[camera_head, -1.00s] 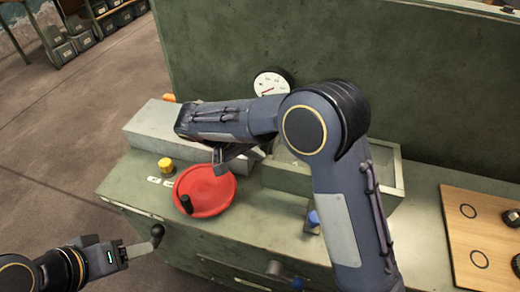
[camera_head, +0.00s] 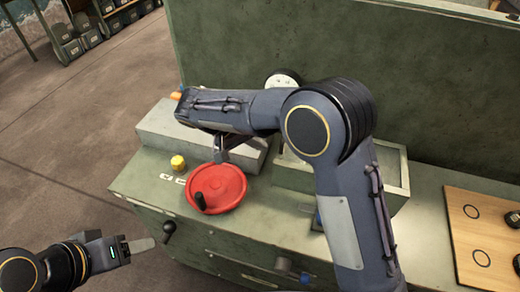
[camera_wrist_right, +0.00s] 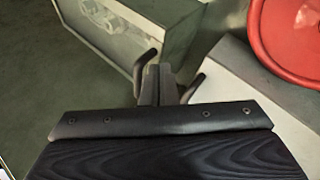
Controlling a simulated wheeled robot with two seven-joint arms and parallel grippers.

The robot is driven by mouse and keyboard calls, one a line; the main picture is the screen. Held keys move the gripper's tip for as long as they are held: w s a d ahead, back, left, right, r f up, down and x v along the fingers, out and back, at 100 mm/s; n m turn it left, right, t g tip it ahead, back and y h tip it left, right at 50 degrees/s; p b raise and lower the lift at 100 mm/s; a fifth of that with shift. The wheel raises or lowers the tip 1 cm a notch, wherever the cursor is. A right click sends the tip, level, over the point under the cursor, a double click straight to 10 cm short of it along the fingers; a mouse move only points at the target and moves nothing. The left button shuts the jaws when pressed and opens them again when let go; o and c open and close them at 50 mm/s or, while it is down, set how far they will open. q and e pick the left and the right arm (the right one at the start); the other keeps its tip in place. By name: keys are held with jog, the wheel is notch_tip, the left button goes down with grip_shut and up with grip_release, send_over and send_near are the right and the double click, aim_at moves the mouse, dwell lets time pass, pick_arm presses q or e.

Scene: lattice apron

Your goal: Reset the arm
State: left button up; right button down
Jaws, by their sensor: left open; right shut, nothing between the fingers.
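My right arm reaches across the bench in the head view. My right gripper (camera_head: 220,150) hangs just behind a red handwheel (camera_head: 222,187) with a black handle and is partly hidden by the arm. Its fingers are together in the right wrist view (camera_wrist_right: 157,85), with nothing between them. The red handwheel also shows at that view's top right (camera_wrist_right: 290,40). My left gripper (camera_head: 135,247) is at the lower left, in front of the bench, with its fingertip close to a black knob (camera_head: 169,228) on the bench front. Its finger opening is hard to see.
The green bench (camera_head: 150,185) carries a yellow knob (camera_head: 178,162), a grey block (camera_head: 165,130), an open bin (camera_head: 400,185) and a wooden panel (camera_head: 465,240) with dark knobs. A tall green panel stands behind. Open floor lies to the left.

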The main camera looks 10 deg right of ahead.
jog(key=a+r, duration=0.3)
jog(key=a, duration=0.4)
jog(key=s+d+r+g+y, duration=0.1)
jog(key=s+d+r+y, duration=0.2)
jog(key=d, duration=0.6)
jog(key=s+d+r+y, duration=0.1)
jog(key=s+d+y, duration=0.35)
jog(key=d, duration=0.45)
jog(key=s+d+f+t+y, duration=0.1)
jog(key=s+f+t+y, duration=0.1)
jog(key=s, duration=0.7)
jog(key=s+d+f+t+y, duration=0.2)
jog(key=s+t, duration=0.1)
jog(key=s, duration=0.6)
jog(key=shift+s+f+m, duration=0.2)
jog(key=shift+s+m, duration=0.1)
jog(key=shift+s, duration=0.1)
jog(key=shift+d+y, duration=0.1)
jog(key=shift+y, duration=0.15)
